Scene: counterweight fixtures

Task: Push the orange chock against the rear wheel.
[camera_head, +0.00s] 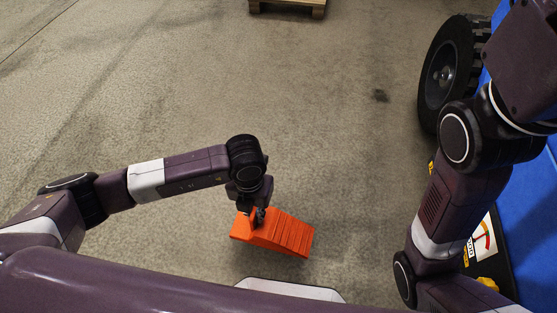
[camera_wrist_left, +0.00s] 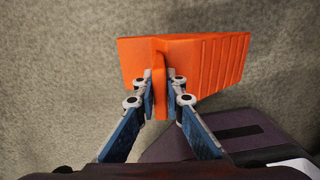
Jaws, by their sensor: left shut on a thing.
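The orange chock (camera_head: 284,234) is at the lower middle of the head view, with its ribbed slope toward the right. My left gripper (camera_head: 259,213) is above it and shut on its upright grip. In the left wrist view the fingers (camera_wrist_left: 160,98) close on both sides of the orange grip of the chock (camera_wrist_left: 207,62). I cannot tell whether the chock touches the floor. A black wheel (camera_head: 447,72) stands at the upper right of the head view, well apart from the chock. My right arm comes in at the right; its gripper is not in view.
A blue body (camera_head: 530,213) runs along the right edge beside the wheel. A wooden pallet (camera_head: 288,7) lies at the top. A black panel with a gauge sticker (camera_head: 482,240) is at the lower right, partly behind my right arm. The concrete floor between chock and wheel is clear.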

